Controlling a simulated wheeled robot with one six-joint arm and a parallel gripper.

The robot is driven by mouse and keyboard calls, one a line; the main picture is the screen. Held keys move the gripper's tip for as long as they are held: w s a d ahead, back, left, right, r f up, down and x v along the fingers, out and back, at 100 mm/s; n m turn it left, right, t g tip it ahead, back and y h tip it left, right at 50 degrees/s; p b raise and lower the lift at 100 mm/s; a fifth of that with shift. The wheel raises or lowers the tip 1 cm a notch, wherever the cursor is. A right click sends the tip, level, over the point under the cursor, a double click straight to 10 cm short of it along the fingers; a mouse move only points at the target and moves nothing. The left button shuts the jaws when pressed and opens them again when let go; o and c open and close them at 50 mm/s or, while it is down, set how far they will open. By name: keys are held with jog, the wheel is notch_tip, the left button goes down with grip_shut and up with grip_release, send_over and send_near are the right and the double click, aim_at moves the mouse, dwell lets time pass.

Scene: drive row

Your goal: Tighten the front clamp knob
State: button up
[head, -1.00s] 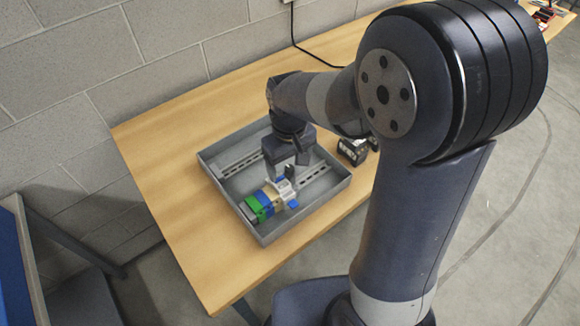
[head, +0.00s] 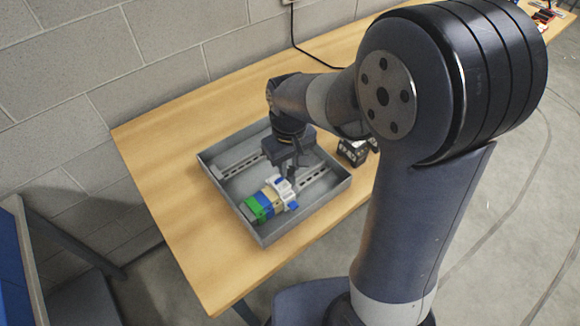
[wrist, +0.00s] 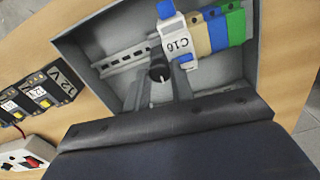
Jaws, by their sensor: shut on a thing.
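My gripper (head: 293,172) points down into the grey tray, beside the white module. In the wrist view my gripper (wrist: 161,82) has its two grey fingers on either side of a dark round knob (wrist: 158,70), and is shut on it. This looks like the front clamp knob; its base is hidden. The white module (wrist: 180,45), marked C16, sits right next to the knob. Beige, blue and green blocks (wrist: 217,30) stand in a row beside it. The same row shows in the head view (head: 264,204).
The grey tray (head: 338,189) has raised walls around my gripper and holds slotted metal rails (head: 314,177). Black 12V blocks (head: 353,151) stand on the wooden table (head: 170,180) just outside it. A white box with a red part (wrist: 22,155) lies near them.

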jog(key=shift+s+a, duration=0.1)
jog(key=shift+s, duration=0.05)
dwell(0.3)
jog(key=m, duration=0.8)
jog(key=shift+m+p, duration=0.3)
jog(key=shift+p, duration=0.05)
jog(key=m, duration=0.4)
jog(key=shift+a, duration=0.1)
jog(key=m, duration=0.4)
jog(key=o, duration=1.5)
jog(key=shift+c, duration=0.2)
